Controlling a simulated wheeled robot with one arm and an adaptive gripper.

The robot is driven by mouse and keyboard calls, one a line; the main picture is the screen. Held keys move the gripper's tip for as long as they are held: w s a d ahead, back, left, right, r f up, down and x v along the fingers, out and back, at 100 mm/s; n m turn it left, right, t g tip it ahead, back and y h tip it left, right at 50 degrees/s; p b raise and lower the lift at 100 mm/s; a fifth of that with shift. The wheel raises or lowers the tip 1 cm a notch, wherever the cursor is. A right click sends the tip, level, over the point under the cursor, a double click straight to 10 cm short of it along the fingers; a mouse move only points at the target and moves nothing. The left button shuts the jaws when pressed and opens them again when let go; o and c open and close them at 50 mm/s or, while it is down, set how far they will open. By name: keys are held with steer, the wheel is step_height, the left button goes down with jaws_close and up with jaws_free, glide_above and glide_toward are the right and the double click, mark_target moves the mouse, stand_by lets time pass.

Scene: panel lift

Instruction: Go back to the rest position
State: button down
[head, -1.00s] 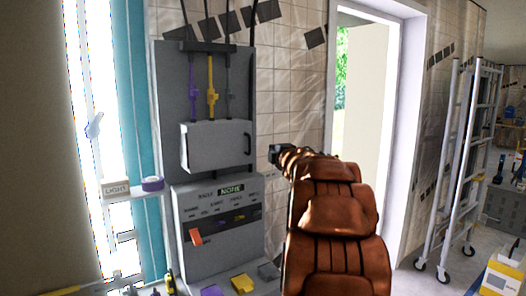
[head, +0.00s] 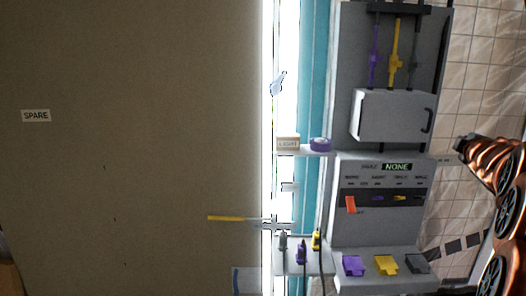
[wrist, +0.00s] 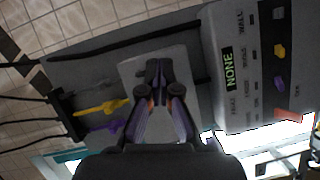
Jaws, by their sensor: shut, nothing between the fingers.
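My copper-coloured arm reaches in from the right edge of the head view. My gripper (head: 462,146) is small there, to the right of the grey panel and apart from it in the picture. In the wrist view my gripper (wrist: 158,70) has its fingers together with nothing between them. Behind it lies the pale box with a dark handle (head: 390,115), on the upper panel (head: 350,60). The box cover (wrist: 135,70) is partly hidden by the fingers in the wrist view.
The lower panel has a NONE display (head: 397,167) and an orange lever (head: 351,204). Purple (head: 353,266), yellow (head: 386,265) and grey (head: 417,264) blocks sit below. A shelf holds a LIGHT box (head: 288,143) and purple roll (head: 320,145). A brown wall (head: 130,180) fills the left.

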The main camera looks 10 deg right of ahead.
steer(key=s+a+f+m+g+y, duration=0.2)
steer(key=s+a+f+m+g, duration=0.25)
steer(key=a+f, duration=0.75)
steer(key=s+a+f+m+g+y, duration=0.35)
steer(key=s+a+f, duration=0.35)
steer(key=a, duration=0.9)
steer(key=s+a+f+g+y, duration=0.2)
steer(key=s+a+f, duration=0.3)
steer(key=s+a, duration=0.5)
steer(key=s+a+f+g+y, duration=0.2)
steer(key=s+a+f+g, duration=0.3)
steer(key=s+a, duration=0.5)
steer(key=shift+s+a+f, duration=0.25)
steer(key=shift+s+f, duration=0.05)
steer(key=shift+s, duration=0.35)
